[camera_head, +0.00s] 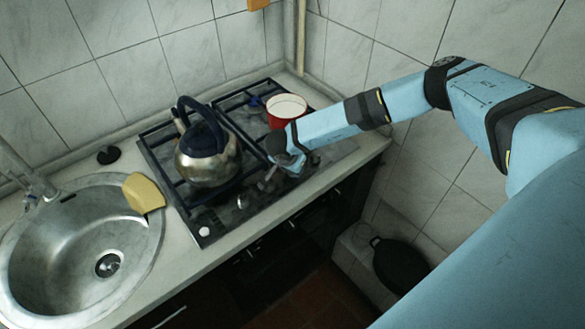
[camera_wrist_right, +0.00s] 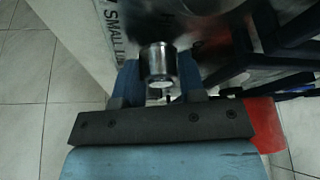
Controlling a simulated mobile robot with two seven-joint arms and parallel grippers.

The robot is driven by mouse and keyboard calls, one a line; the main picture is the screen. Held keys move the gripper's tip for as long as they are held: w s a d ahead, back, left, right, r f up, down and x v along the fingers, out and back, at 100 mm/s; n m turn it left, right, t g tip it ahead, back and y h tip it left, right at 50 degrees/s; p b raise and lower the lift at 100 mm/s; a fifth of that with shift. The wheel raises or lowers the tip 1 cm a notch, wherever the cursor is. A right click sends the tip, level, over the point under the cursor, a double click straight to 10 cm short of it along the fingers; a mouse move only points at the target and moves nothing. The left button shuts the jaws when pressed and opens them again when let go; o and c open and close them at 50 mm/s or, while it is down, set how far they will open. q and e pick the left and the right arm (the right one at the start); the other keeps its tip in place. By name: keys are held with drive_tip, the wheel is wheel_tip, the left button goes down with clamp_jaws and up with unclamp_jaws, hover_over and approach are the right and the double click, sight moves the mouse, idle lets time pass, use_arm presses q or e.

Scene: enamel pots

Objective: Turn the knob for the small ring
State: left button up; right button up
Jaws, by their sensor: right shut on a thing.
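The stove (camera_head: 225,215) stands on the counter, with its control panel along the front edge. In the right wrist view a metal cylindrical knob (camera_wrist_right: 158,62) stands on the panel, between the two blue fingers of my right gripper (camera_wrist_right: 160,82). The gripper is shut on it. Printed lettering with the word SMALL (camera_wrist_right: 30,45) shows left of the knob, partly cut off. In the head view my right gripper (camera_head: 270,181) is at the front right of the stove and the knob's exact outline is hard to make out. My left gripper is not in view.
A metal kettle (camera_head: 207,163) stands on the left grate. A red pot (camera_head: 276,119) stands at the back right, close behind my wrist. A sink (camera_head: 75,270) with a yellow sponge (camera_head: 143,193) on its rim is at left. A dark pan (camera_head: 399,264) sits low at right.

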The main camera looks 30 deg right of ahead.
drive_tip(key=shift+n, duration=0.3)
drive_tip(key=o, duration=0.9)
drive_tip(key=shift+r, duration=0.15)
drive_tip(key=b+v, duration=0.2)
drive_tip(key=v, duration=1.1)
drive_tip(key=shift+s+r, duration=0.2)
drive_tip(key=shift+r, duration=0.05)
